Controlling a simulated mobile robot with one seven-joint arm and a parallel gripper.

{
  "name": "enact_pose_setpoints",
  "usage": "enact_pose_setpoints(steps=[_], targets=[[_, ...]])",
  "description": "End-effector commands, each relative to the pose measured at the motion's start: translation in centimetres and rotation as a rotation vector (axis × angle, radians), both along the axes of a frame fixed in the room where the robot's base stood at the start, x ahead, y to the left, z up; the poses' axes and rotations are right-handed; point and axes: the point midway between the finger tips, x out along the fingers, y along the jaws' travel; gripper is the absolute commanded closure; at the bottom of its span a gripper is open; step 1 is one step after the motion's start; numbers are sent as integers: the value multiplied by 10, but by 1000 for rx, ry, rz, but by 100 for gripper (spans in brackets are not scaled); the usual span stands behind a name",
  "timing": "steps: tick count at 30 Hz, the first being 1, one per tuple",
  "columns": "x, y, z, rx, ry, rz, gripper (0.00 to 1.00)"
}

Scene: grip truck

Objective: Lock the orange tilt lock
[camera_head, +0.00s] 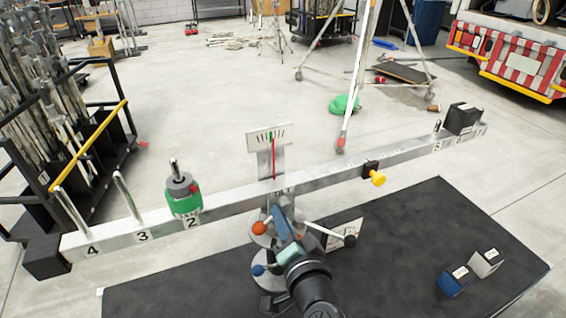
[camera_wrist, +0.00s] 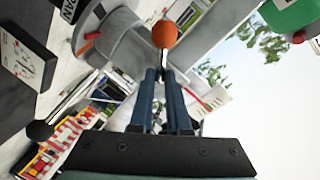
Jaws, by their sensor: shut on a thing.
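The orange tilt lock (camera_head: 259,228) is an orange knob on a short lever at the central column, below the word TILT. In the wrist view the orange knob (camera_wrist: 165,33) stands just beyond my fingertips, with its thin metal stem running down between them. My gripper (camera_wrist: 164,76) is shut on that stem. In the head view my gripper (camera_head: 278,213) is at the column, just right of the orange knob. Part of the column and lever is hidden by my arm.
A long numbered beam (camera_head: 230,204) crosses the column, carrying green and grey weights (camera_head: 184,197) left and a black block (camera_head: 463,118) right. Below are a blue knob (camera_head: 258,270) and a black-knobbed lever (camera_head: 350,240). Two small blocks (camera_head: 486,262) sit on the dark table (camera_head: 400,260).

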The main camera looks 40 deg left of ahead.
Motion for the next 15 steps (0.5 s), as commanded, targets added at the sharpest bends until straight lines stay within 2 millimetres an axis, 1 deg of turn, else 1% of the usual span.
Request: enact_pose_setpoints(steps=[1,9,15], targets=[[1,-1,7,18,42,-2,100],[0,0,12,112,269,-3,100],[0,-1,13,169,406,-4,100]])
